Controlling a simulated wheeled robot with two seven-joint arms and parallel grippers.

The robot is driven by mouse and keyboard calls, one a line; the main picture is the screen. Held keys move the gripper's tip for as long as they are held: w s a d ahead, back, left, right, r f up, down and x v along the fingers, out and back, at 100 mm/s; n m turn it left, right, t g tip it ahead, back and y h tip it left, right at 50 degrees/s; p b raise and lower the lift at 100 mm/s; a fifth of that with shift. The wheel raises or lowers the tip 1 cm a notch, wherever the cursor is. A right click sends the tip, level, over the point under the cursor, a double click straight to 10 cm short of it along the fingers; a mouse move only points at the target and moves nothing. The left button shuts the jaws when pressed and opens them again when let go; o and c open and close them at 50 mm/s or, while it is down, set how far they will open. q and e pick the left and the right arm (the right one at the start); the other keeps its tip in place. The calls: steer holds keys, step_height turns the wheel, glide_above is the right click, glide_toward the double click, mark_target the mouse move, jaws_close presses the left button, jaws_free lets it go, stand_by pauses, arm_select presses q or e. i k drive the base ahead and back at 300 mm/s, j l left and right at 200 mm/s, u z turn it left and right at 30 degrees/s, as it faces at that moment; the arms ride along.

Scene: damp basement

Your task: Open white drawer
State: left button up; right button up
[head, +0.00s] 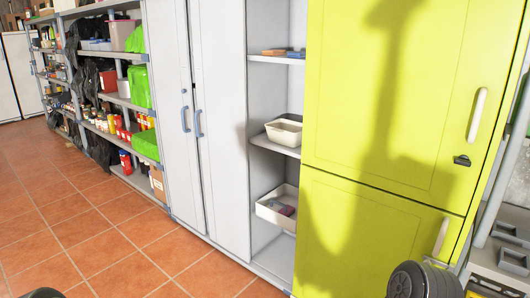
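No closed white drawer front stands out clearly. In the head view, a white box-like drawer or bin (268,214) sits low in the open shelf column, with red and grey-blue items inside; I cannot tell if it is the white drawer. A smaller white bin (283,137) rests on the shelf above it. Left of them stands a tall pale cabinet (220,60) with two blue-grey handles, its doors looking shut. Neither gripper can be made out. Dark rounded parts of mine show at the bottom right and the bottom left edge.
A yellow-green cabinet (375,245) with two shut doors and pale handles stands at the right, shadowed. Grey shelving (120,101) with boxes, bottles and black bags runs along the left. The tiled floor (100,235) in front is clear. A grey rack (484,258) stands far right.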

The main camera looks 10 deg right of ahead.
mark_target(290, 203)
steer(key=i+j+z, duration=0.1)
steer(key=i+z, duration=0.15)
steer(key=i, duration=0.15)
steer(key=i+j+z, duration=0.45)
steer(key=i+z, duration=0.2)
steer(key=i+j+z, duration=0.35)
steer(key=i, duration=0.2)
steer(key=i+j+z, duration=0.35)
steer(key=i+j, duration=0.05)
